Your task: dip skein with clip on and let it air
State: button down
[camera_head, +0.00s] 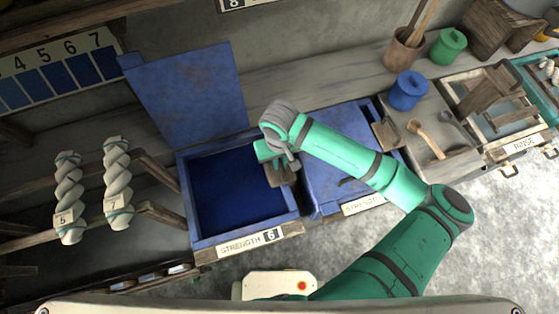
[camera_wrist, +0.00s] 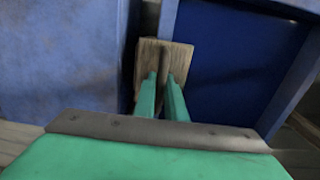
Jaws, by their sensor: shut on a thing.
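My gripper (camera_head: 274,168) is over the right side of an open blue vat (camera_head: 190,222) with a plate reading STRENGTH 6. The vat holds dark blue dye (camera_head: 232,195). In the wrist view my gripper (camera_wrist: 162,82) is shut on a small wooden piece (camera_wrist: 148,58); it also shows in the head view (camera_head: 284,177). I cannot tell what the piece belongs to, and no skein shows below it. Two pale twisted skeins hang at the left: one tagged 5 (camera_head: 69,190) and one tagged 7 (camera_head: 117,185).
The open vat's blue lid (camera_head: 190,95) stands raised behind it. A second vat with a closed blue lid (camera_head: 330,180) stands close on the right. Wooden pegs (camera_head: 160,212) stick out between the skeins and the vat. A blue pot (camera_head: 408,92) and RINSE tray (camera_head: 525,142) are farther right.

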jog(key=shift+s, duration=0.1)
dwell(0.4)
notch_tip(320, 180, up, 18)
jog(key=shift+r, duration=0.2)
dwell(1.4)
jog(key=c, duration=1.3)
grip_release()
jog(key=o, duration=0.7)
jog(key=shift+o, duration=0.2)
notch_tip(320, 180, up, 7)
